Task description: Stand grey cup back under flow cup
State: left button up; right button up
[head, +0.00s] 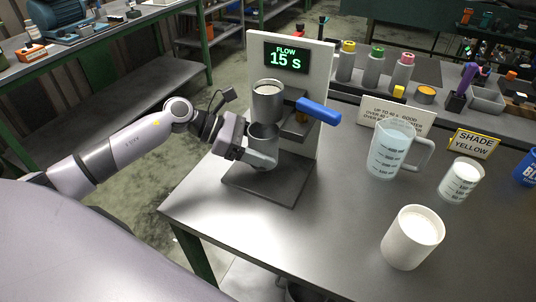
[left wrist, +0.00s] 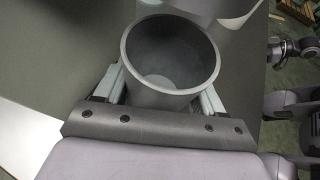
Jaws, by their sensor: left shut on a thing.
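The grey cup (head: 262,133) is upright, directly below the flow cup (head: 268,104) on the stand. My left gripper (head: 260,160) is shut on it from the left, with a finger on either side. The grey cup (left wrist: 172,72) looks empty in the left wrist view, and the left gripper (left wrist: 165,100) shows there too. The flow cup holds a pale liquid and sits in a holder with a blue handle (head: 318,111). The grey cup's bottom is partly hidden by the gripper, so I cannot tell whether it touches the base plate (head: 280,190). My right gripper is not in view.
The white panel (head: 322,80) behind the flow cup reads "FLOW 15 S". To the right stand a clear measuring jug (head: 390,155), a small beaker (head: 461,182) and a white cup (head: 412,240) of white liquid. The front of the bench (head: 315,245) is clear.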

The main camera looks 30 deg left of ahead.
pick_arm(q)
jog(key=shift+w+d+f+p, duration=0.2)
jog(key=shift+d+f, duration=0.1)
jog(key=shift+f, duration=0.35)
jog(key=shift+w+d+f+p, duration=0.1)
jog(key=shift+d+f+p, duration=0.15)
jog(key=shift+f, duration=0.35)
jog(key=shift+a+f, duration=0.1)
jog(key=shift+f, duration=0.4)
jog(key=shift+s+f, duration=0.1)
jog(key=o, duration=1.1)
jog(key=shift+o, duration=0.2)
